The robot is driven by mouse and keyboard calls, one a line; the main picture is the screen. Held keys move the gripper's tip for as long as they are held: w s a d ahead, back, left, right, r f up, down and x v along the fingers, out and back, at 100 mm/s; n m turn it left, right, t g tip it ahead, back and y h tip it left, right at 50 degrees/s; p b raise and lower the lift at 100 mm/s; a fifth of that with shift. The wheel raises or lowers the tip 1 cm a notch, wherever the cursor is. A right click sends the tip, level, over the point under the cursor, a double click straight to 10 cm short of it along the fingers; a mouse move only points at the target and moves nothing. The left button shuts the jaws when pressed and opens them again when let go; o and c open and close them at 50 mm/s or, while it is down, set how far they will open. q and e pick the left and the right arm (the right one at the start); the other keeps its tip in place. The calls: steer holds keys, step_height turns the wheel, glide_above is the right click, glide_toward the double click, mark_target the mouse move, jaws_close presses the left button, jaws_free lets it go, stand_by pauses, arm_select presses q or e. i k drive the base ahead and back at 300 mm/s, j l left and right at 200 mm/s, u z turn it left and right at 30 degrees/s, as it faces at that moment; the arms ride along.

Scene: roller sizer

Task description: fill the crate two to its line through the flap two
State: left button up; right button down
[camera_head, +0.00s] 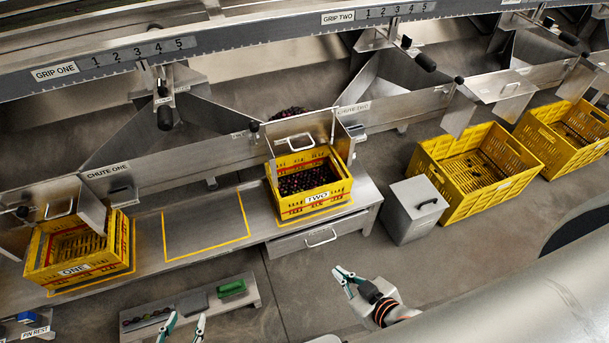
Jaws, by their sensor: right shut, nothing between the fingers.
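Crate two (316,197), yellow with red marks and a TWO label, stands on the steel bench under chute two. Dark round fruit (308,179) lies inside it; I cannot tell its level against the line. A steel flap with a handle (294,143) is at the chute mouth over the crate's back; I cannot tell whether it is open or shut. More dark fruit (288,113) shows behind the flap. My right gripper (343,278), with teal fingertips, is shut and empty, in front of the bench and apart from the crate. My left gripper (183,324) is open and empty at the bottom edge.
Crate one (82,264) stands empty at the left under chute one. A yellow outlined bench space (205,226) is bare. A grey lidded box (418,210) and empty yellow crates (474,168) stand on the right. A low tray (188,305) holds a green block (231,288).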

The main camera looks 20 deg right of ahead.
mark_target(303, 132)
steer(key=i+z, duration=0.35)
steer(key=i+j+z, duration=0.1)
steer(key=z, duration=0.25)
